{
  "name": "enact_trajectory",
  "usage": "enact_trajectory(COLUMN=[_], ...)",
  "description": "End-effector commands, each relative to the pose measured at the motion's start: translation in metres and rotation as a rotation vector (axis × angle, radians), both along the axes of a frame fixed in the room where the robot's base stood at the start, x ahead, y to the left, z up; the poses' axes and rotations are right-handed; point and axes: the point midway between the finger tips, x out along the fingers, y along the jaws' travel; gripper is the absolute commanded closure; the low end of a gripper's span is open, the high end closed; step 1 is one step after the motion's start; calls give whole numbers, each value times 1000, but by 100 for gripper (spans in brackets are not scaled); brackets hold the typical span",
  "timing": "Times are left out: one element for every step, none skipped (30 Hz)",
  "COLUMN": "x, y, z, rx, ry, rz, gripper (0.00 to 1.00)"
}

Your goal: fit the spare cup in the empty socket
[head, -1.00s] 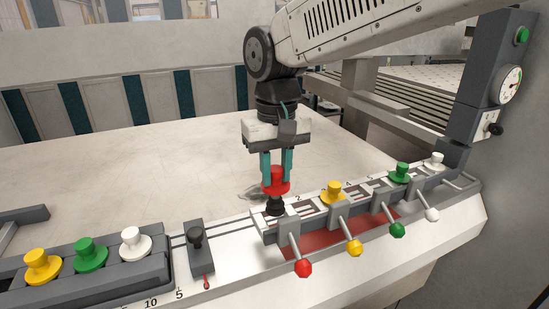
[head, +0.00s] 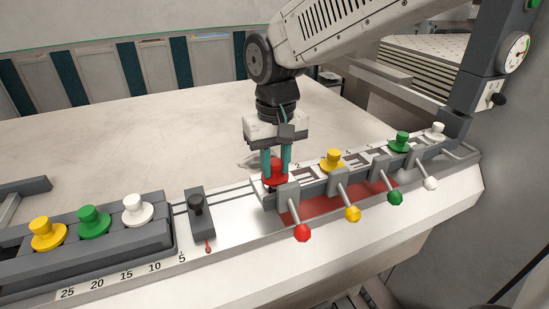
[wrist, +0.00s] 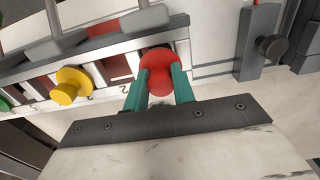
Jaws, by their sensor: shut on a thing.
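My gripper (head: 276,163) is shut on the red cup (head: 275,175) at the left end of the rail (head: 313,189). The cup is upright, over or in the leftmost socket, just behind the grey block of the red-knobbed lever (head: 302,232). Its black lower part is hidden, so I cannot tell whether it is fully seated. In the wrist view the teal fingers (wrist: 160,78) hold the red cup (wrist: 156,62) from both sides, at the rail's end position. The socket itself is hidden beneath the cup.
Yellow (head: 331,159), green (head: 400,141) and white (head: 434,131) cups stand along the rail, with levers in front. A rack (head: 118,251) at left holds yellow, green and white cups. A black-knobbed slider (head: 201,220) stands between. The pale table behind is clear.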

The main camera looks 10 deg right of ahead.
Motion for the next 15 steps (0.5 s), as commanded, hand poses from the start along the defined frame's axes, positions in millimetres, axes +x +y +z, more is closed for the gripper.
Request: enact_trajectory(x=[0,0,0,0,0,0,0,0,0,0,0,0,0,0,0], y=[0,0,0,0,0,0,0,0,0,0,0,0,0,0,0], z=[0,0,0,0,0,0,0,0,0,0,0,0,0,0,0], rx=[0,0,0,0,0,0,0,0,0,0,0,0,0,0,0], ry=[0,0,0,0,0,0,0,0,0,0,0,0,0,0,0], rz=[0,0,0,0,0,0,0,0,0,0,0,0,0,0,0], gripper=[100,100,100,100,100,100,69,61,50,49,49,49,49,49,49])
